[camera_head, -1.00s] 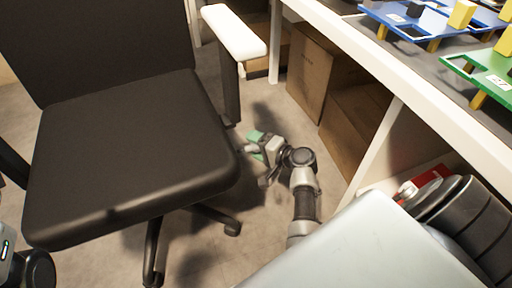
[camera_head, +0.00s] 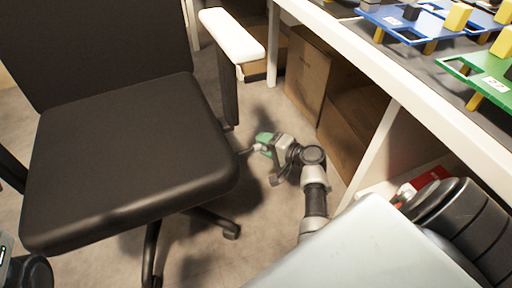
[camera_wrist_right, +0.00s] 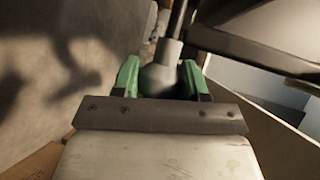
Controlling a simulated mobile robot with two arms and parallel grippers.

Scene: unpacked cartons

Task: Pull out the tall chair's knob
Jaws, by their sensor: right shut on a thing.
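The tall black chair (camera_head: 130,150) fills the left of the head view. Its grey knob (camera_wrist_right: 160,78) sits on a thin dark rod and lies between the green fingers of my right gripper (camera_wrist_right: 160,82) in the wrist view. In the head view my right gripper (camera_head: 263,146) is beside the right edge of the seat, below the white-topped armrest, shut on the knob. A short length of rod shows between seat and gripper there. My left gripper is out of view.
A white-edged table (camera_head: 375,75) runs along the right, with blue and green boards (camera_head: 485,75) on top. Cardboard boxes (camera_head: 308,75) stand under it, close to my right arm. Bare floor (camera_head: 265,220) lies between chair and table.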

